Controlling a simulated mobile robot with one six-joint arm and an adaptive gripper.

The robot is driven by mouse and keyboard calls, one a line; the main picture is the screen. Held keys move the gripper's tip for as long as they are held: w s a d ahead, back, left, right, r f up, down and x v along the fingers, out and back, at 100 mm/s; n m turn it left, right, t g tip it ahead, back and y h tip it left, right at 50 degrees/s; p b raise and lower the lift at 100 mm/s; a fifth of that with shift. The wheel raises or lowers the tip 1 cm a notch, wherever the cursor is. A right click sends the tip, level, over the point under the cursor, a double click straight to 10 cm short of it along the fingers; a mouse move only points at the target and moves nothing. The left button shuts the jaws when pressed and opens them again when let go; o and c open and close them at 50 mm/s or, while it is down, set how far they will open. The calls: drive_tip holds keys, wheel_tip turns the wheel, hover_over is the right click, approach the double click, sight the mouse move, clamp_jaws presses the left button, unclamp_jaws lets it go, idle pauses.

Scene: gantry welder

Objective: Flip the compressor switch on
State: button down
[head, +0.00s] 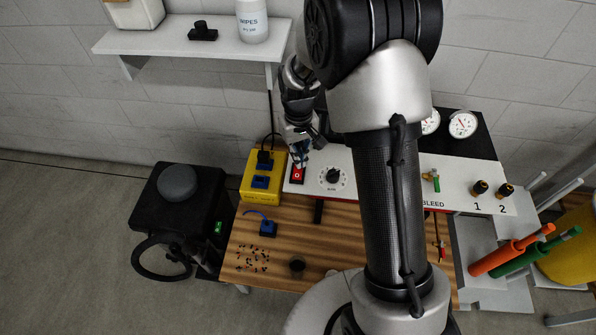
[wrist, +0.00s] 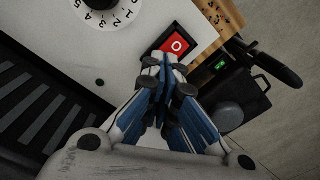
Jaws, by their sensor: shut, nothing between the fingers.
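The compressor switch (head: 297,174) is a red rocker with a white O mark, set in a black frame on the white panel. It also shows in the wrist view (wrist: 176,44), with the O half facing the camera. My gripper (head: 301,160) is shut and empty, its blue-and-grey fingers together. In the wrist view its fingertips (wrist: 164,62) are right beside the lower edge of the switch and overlap its frame. I cannot tell whether they touch it.
A dial (head: 333,178) sits right of the switch on the panel. A yellow box (head: 256,189) with blue plugs stands to the left. The wooden bench (head: 305,248) holds small loose bits and a dark cup (head: 297,264). A shelf (head: 180,42) hangs above.

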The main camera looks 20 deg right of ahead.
drive_tip(key=shift+f+b, duration=0.8)
drive_tip(key=shift+f, duration=0.45)
idle(0.6)
drive_tip(key=shift+r, duration=0.15)
drive_tip(key=shift+r+p, duration=2.7)
drive_tip(key=shift+r, duration=0.7)
